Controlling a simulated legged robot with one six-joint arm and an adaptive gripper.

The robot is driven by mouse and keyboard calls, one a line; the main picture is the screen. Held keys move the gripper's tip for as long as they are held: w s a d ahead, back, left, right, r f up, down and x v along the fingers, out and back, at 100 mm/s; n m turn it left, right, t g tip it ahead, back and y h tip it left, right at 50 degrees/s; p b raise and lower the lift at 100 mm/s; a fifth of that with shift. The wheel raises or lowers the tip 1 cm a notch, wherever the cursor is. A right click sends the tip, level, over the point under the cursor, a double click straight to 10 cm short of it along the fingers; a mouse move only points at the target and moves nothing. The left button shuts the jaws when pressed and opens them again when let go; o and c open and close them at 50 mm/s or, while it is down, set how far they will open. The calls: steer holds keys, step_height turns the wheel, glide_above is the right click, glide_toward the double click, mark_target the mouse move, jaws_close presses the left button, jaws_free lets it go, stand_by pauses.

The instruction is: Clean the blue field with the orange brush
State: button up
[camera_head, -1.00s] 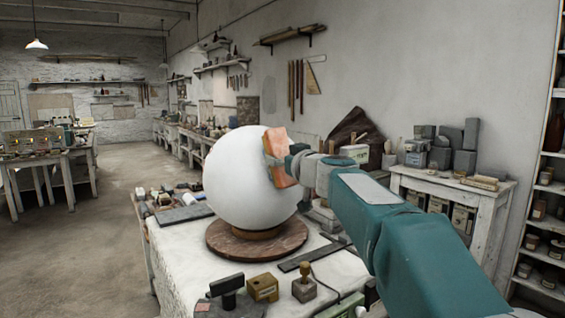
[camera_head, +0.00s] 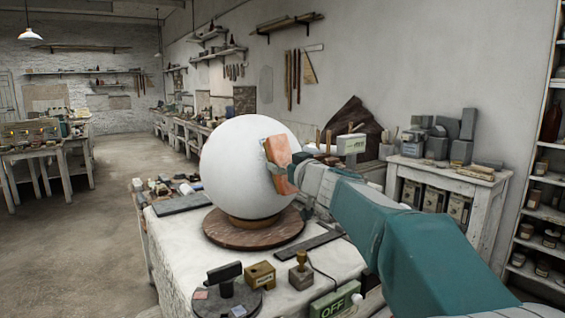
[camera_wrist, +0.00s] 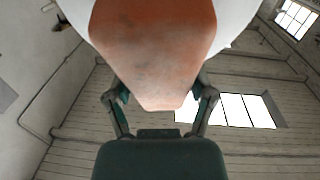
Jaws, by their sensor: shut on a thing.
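A large white plaster sphere (camera_head: 232,170) stands on a round brown wooden base (camera_head: 240,238) on the workbench. No blue field shows on the side of the sphere facing me. My gripper (camera_head: 292,170) is shut on the orange brush (camera_head: 277,153), a block at the sphere's upper right side. The brush overlaps the sphere's edge; I cannot tell whether its face touches the surface. In the wrist view the two fingers (camera_wrist: 162,98) hold the brush (camera_wrist: 155,45) from both sides. The sphere (camera_wrist: 232,20) shows behind the brush, mostly hidden by it.
A stamp-like tool (camera_head: 301,272), a small wooden box (camera_head: 260,275) and a green "OFF" box (camera_head: 335,302) lie at the bench's front. A dark slab (camera_head: 182,204) lies left of the base. A side table (camera_head: 452,176) with grey blocks and a shelf (camera_head: 540,215) stand right.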

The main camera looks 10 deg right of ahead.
mark_target(282, 147)
steer(key=shift+w+a+r, duration=0.15)
steer(key=shift+w+r, duration=0.1)
steer(key=shift+r, duration=0.4)
steer(key=shift+w+a+r, duration=0.15)
steer(key=shift+w+r, duration=0.05)
steer(key=shift+r, duration=0.5)
steer(key=shift+w+a+r, duration=0.15)
steer(key=shift+w+r, duration=0.1)
steer(key=shift+r, duration=0.4)
steer(key=shift+s+d+f, duration=0.25)
steer(key=shift+s+f, duration=0.15)
steer(key=shift+s, duration=0.1)
steer(key=shift+s+d+f, duration=0.2)
steer(key=shift+s+f, duration=0.15)
steer(key=shift+s, duration=0.15)
steer(key=shift+w+a+f, duration=0.25)
steer(key=shift+w+a, duration=0.05)
steer(key=shift+w, duration=0.3)
steer(key=shift+f, duration=0.1)
steer(key=shift+s+d+f, duration=0.15)
steer(key=shift+s+f, duration=0.05)
steer(key=shift+f, duration=0.3)
steer(key=shift+s+d+f, duration=0.1)
steer(key=shift+s+f, duration=0.05)
steer(key=shift+f, duration=0.3)
steer(key=shift+r, duration=0.15)
